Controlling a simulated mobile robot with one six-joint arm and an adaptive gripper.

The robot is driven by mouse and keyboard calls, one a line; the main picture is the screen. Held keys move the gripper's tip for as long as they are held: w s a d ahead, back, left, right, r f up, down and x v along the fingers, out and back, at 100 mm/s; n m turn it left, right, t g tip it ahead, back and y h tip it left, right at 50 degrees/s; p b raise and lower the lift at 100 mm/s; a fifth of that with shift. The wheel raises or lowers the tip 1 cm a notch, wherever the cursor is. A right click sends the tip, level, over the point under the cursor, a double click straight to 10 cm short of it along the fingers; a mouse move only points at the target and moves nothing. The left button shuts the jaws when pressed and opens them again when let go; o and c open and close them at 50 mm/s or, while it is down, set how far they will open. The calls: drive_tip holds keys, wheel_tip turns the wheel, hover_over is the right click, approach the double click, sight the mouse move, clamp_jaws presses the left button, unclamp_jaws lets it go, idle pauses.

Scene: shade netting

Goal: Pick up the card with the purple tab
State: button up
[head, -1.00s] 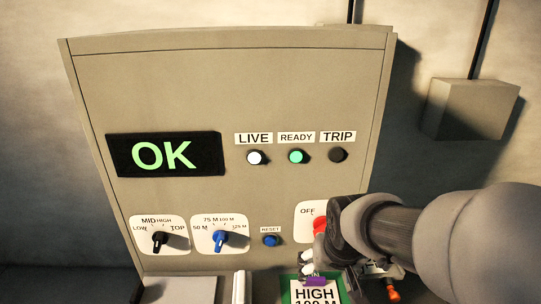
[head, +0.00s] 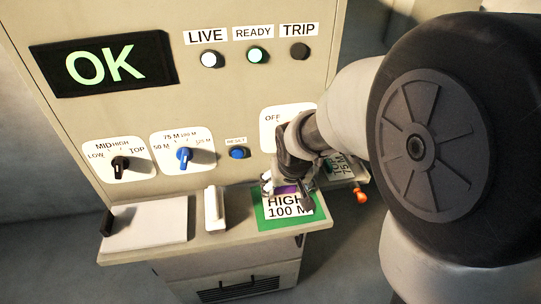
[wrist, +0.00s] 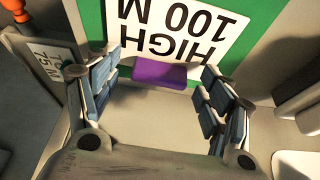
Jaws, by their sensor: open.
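The card with the purple tab is white and reads HIGH 100 M (head: 289,208). It lies on a green mat (head: 263,222) on the panel's shelf. Its purple tab (wrist: 160,73) faces my gripper in the wrist view, where the card (wrist: 180,28) looks upside down. My gripper (wrist: 160,66) is open and empty, with one finger on each side of the tab and a gap to both. In the head view my gripper (head: 288,188) is over the tab end and partly hides the card.
A second card reading 75 M (head: 341,167) lies right of the mat, near an orange-red knob (head: 361,196). Left on the shelf are a white block (head: 214,208) and a white plate (head: 148,220). Dials (head: 184,156) and a blue reset button (head: 238,153) are on the panel behind.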

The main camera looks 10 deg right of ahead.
drive_tip(key=shift+c, duration=0.5)
drive_tip(key=c, duration=1)
drive_tip(key=shift+o, duration=0.2)
drive_tip(key=shift+r, duration=0.15)
